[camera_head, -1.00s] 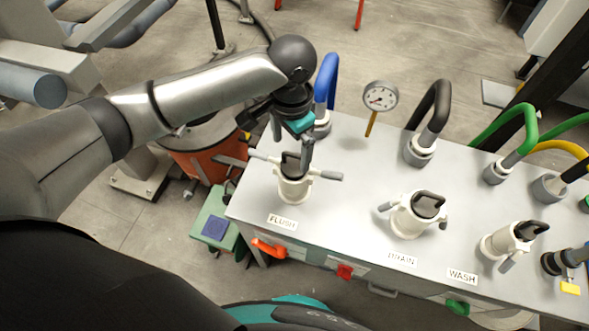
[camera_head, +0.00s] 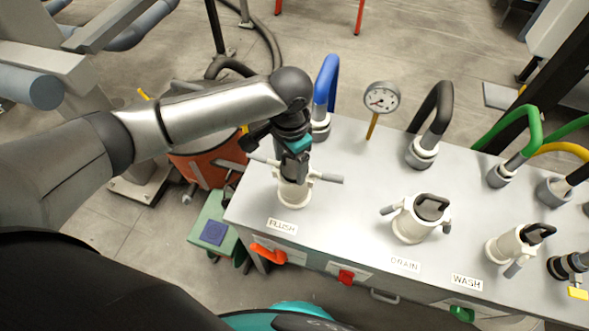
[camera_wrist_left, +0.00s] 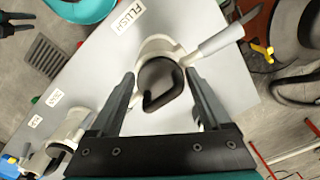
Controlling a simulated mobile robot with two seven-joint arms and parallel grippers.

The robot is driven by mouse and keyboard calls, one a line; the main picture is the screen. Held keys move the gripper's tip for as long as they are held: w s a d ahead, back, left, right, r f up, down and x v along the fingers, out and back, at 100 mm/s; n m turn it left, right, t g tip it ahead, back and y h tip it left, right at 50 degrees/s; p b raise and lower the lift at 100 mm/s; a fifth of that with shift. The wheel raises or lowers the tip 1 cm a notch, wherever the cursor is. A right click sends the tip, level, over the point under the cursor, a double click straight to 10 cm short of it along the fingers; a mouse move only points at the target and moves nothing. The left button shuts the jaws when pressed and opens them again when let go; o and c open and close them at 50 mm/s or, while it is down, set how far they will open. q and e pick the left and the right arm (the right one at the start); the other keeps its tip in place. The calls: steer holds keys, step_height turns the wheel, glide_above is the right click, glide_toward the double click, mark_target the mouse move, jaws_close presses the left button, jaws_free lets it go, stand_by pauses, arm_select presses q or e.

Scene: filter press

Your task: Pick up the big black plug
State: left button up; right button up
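A black plug with a loop handle (camera_wrist_left: 160,84) sits in the white collar of the port labelled FLUSH. In the head view my left gripper hides most of this plug above the collar (camera_head: 294,194). My left gripper (camera_head: 293,172) points down over it. In the left wrist view its two fingers (camera_wrist_left: 165,98) are open, one on each side of the plug, with gaps showing. Similar black plugs sit in the DRAIN port (camera_head: 432,207) and the WASH port (camera_head: 534,231). A dark two-pronged shape at the wrist view's upper left may be my right gripper.
The grey panel (camera_head: 350,210) carries the ports. Side levers (camera_head: 328,178) stick out from the FLUSH collar. A blue hose (camera_head: 326,82), a pressure gauge (camera_head: 382,97) and a black hose (camera_head: 437,103) stand behind. An orange-red bucket (camera_head: 197,170) stands left of the panel.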

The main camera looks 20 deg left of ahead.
arm_select(q)
steer(key=c, duration=0.9)
steer(key=shift+r, duration=0.15)
